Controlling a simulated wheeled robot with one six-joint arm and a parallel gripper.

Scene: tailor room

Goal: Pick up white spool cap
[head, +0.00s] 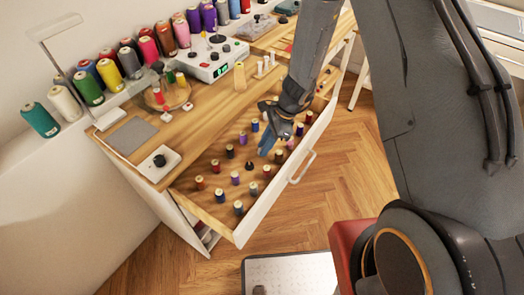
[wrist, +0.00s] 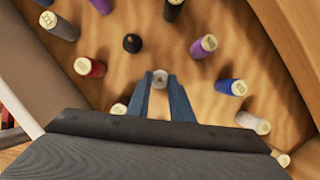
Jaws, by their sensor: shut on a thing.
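My gripper (wrist: 160,84) reaches down into the open drawer, and its two blue fingers are closed on a small white-grey round cap, the white spool cap (wrist: 160,76). The cap sits between the fingertips, with its top facing the wrist camera. In the head view my gripper (head: 265,148) is over the middle of the drawer, among the thread spools. The cap cannot be made out in the head view. Whether it still touches the drawer floor cannot be told.
The open drawer (head: 217,214) holds several small standing spools around my gripper, including a red spool (wrist: 88,67) and a blue spool (wrist: 230,87). A black cap (wrist: 132,43) lies close by.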

